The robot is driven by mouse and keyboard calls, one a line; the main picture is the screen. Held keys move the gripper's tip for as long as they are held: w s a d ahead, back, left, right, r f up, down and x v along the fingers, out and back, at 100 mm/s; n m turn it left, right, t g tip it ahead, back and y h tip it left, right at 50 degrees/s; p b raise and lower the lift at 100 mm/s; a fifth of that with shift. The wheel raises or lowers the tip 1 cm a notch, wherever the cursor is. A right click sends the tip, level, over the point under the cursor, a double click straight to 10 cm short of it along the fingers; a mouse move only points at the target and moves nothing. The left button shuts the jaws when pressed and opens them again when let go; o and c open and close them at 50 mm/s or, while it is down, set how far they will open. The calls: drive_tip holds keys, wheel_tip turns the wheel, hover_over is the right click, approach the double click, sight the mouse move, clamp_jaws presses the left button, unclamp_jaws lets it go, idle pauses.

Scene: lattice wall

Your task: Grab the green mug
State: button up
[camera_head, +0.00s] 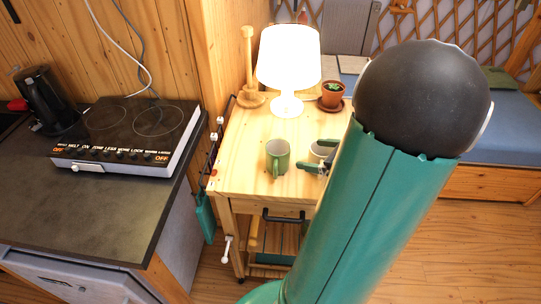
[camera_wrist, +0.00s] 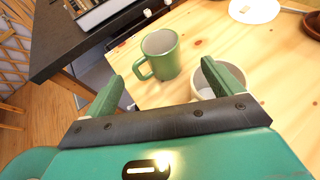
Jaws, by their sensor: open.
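The green mug (camera_head: 277,157) stands upright on the wooden cart top, in front of the lamp. In the wrist view the green mug (camera_wrist: 160,53) is just beyond my fingers, its handle toward the lower left. My gripper (camera_wrist: 168,82) is open, with its two green fingers apart and nothing between them. In the head view my gripper (camera_head: 321,167) is mostly hidden behind my arm, to the right of the mug. A white bowl or cup (camera_wrist: 208,84) stands close by my right finger in the wrist view; it also shows in the head view (camera_head: 320,150), partly covered.
A dark counter (camera_head: 80,190) with a cooktop (camera_head: 128,133) is at left.

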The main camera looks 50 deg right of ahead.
approach(268, 146)
drive_tip(key=f, duration=0.1)
drive_tip(key=x, duration=0.6)
drive_tip(key=shift+w+d+r, duration=0.1)
drive_tip(key=shift+w+r, duration=0.05)
drive_tip(key=c, duration=1.2)
drive_tip(key=shift+r, duration=0.1)
drive_tip(key=shift+c, duration=0.2)
